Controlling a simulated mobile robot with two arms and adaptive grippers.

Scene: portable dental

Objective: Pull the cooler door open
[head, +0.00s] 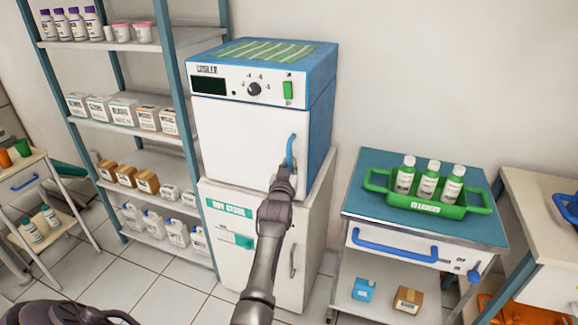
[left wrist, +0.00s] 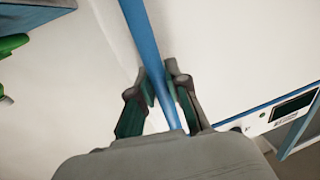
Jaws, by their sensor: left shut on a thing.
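The cooler (head: 318,88) is a blue box with a white door (head: 235,140) and a control panel above it. The door looks shut, flush with the front. Its blue upright handle (head: 291,148) is at the door's right side. My left gripper (head: 284,170) is at the lower part of this handle. In the left wrist view, the blue handle (left wrist: 137,25) runs between the two fingers of my left gripper (left wrist: 164,78), which are shut on it. My right gripper is in neither view.
The cooler stands on a white cabinet (head: 225,262). A shelf rack (head: 110,45) with bottles and boxes is at left. At right, a blue-topped cart (head: 375,165) bears a green tray (head: 425,208) with bottles. A floor gap separates cabinet and cart.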

